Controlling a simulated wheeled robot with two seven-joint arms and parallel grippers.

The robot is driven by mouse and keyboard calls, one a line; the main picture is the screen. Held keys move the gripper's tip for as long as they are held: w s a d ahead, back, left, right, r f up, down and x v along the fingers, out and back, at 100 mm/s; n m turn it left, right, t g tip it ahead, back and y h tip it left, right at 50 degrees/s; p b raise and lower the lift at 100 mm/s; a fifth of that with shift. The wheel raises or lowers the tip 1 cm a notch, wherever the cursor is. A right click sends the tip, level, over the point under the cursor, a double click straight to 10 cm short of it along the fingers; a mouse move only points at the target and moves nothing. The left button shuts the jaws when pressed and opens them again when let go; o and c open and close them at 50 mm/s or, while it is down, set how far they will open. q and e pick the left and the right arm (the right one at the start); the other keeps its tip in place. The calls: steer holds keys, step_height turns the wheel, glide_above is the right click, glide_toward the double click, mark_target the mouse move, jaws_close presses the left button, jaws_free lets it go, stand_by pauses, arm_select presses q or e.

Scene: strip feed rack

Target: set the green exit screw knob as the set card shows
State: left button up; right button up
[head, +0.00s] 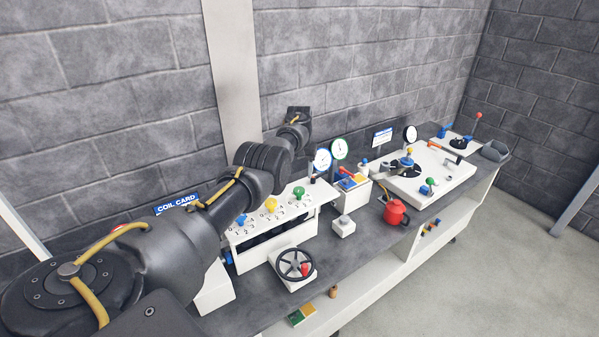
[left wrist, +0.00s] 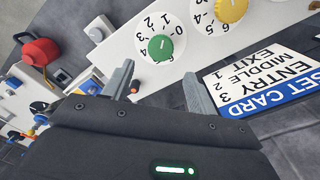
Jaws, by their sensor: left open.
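The green exit screw knob (head: 299,191) stands on the white strip feed rack, at the right end of a row with a yellow knob (head: 271,204) and a blue knob (head: 242,219). In the left wrist view, the green knob (left wrist: 160,47) sits on a numbered white dial; its exact setting is unclear. The set card (left wrist: 262,80) appears upside down there and seems to read entry 3, middle 2, exit 1. My left gripper (left wrist: 160,84) is open and empty, with the knob beyond its fingertips and apart from them. My right gripper is not in view.
A black handwheel (head: 295,264) stands before the rack. A red can (head: 396,212) and a white button box (head: 343,226) are to its right. Two round gauges (head: 339,149) rise behind. My left arm hides part of the bench and coil card (head: 177,203).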

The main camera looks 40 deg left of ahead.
arm_select(q)
steer(key=shift+r, duration=2.15)
